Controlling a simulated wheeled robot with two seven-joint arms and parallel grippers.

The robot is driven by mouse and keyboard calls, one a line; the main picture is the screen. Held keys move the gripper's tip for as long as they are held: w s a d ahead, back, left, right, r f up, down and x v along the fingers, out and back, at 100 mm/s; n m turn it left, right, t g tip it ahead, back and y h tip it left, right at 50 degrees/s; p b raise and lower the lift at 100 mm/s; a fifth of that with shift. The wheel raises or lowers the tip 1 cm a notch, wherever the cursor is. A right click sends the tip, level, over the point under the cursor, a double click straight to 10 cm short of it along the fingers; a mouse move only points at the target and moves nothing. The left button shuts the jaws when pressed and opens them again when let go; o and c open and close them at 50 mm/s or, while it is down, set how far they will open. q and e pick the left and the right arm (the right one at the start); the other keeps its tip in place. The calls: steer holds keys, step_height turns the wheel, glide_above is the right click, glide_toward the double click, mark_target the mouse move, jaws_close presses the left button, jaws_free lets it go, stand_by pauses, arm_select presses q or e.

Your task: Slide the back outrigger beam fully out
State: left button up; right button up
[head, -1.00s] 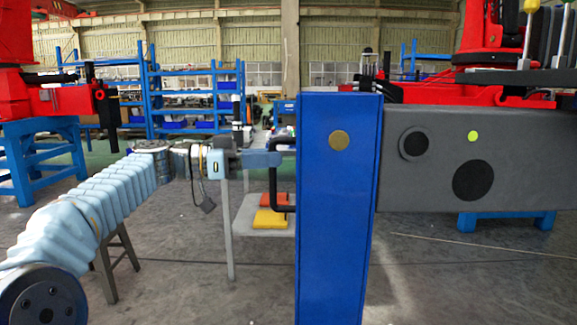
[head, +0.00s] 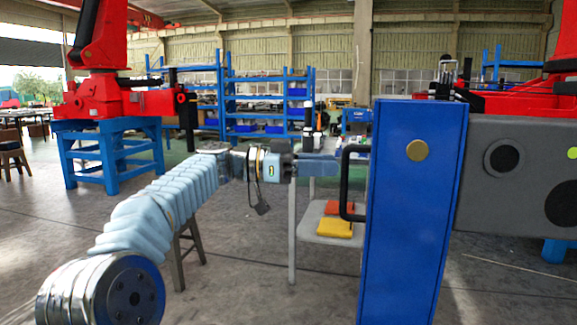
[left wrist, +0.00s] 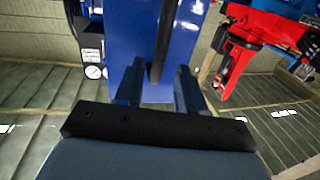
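A tall blue upright panel (head: 415,215) with a brass disc (head: 418,150) stands in front of me in the head view. A grey beam-like box (head: 500,205) with black discs joins its right side. I cannot tell which part slides. A black handle (head: 345,185) is on the panel's left side. My left gripper (head: 336,166) is level with the handle, its fingertips at or just short of it. In the left wrist view the handle's bar (left wrist: 165,40) shows between the two spread fingers (left wrist: 160,78), with gaps on both sides. My right gripper is out of view.
A small table (head: 310,236) with red and yellow pads stands behind the handle. A wooden stool (head: 188,250) is behind my left arm. A red crane (head: 95,100) stands on a blue frame (head: 110,165) at the left. Floor between them is clear.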

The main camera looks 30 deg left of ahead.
arm_select(q)
steer(key=v, duration=0.9)
steer(key=shift+s+a, duration=0.2)
steer(key=shift+a, duration=0.15)
